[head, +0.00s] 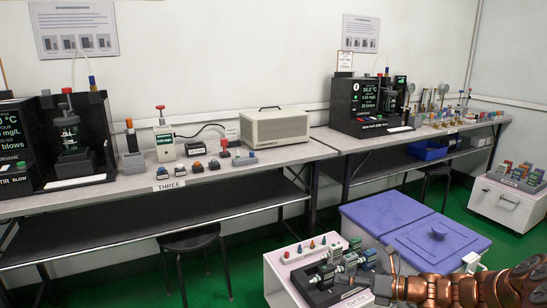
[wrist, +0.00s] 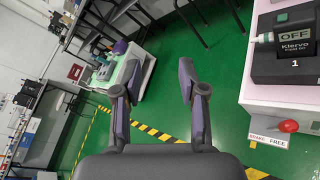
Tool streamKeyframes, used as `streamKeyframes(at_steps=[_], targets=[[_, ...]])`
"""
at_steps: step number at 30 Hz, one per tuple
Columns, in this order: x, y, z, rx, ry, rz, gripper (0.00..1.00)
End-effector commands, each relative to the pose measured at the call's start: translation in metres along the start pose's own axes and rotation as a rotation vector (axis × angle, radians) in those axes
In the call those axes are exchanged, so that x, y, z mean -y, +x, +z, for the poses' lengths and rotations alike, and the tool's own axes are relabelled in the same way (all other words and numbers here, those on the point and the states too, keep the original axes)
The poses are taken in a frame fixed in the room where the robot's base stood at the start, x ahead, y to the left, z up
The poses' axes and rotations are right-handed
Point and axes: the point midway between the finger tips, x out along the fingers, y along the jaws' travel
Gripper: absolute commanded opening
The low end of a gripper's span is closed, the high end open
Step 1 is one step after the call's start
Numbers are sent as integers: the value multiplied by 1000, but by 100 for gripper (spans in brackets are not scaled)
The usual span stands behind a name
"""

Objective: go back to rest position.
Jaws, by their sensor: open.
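My gripper (wrist: 159,78) shows in the wrist view with its two fingers spread apart and nothing between them. Beyond the fingers is green floor. In the head view my copper-coloured arm comes in from the lower right, and its end is beside the white cart (head: 277,283) that carries several handheld testers. The arm's end partly overlaps that cart, so the fingers are hard to make out there. In the wrist view a black tester (wrist: 286,58) with a green OFF screen and the number 1 stands at the right, apart from the fingers.
A long bench marked THREE (head: 120,186) carries testers and a beige box (head: 274,128). Two purple-lidded bins (head: 386,212) stand behind my arm. A stool (head: 188,240) is under the bench. In the wrist view a red knob (wrist: 288,126) sits by a BRAKE FREE label.

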Motion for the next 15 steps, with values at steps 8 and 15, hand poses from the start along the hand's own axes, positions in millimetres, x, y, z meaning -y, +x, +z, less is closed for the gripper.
streamKeyframes(at_steps=[8, 15], targets=[[-154, 20, 23, -252, -465, 161, 41], [-256, 12, 16, -457, -844, 311, 41]])
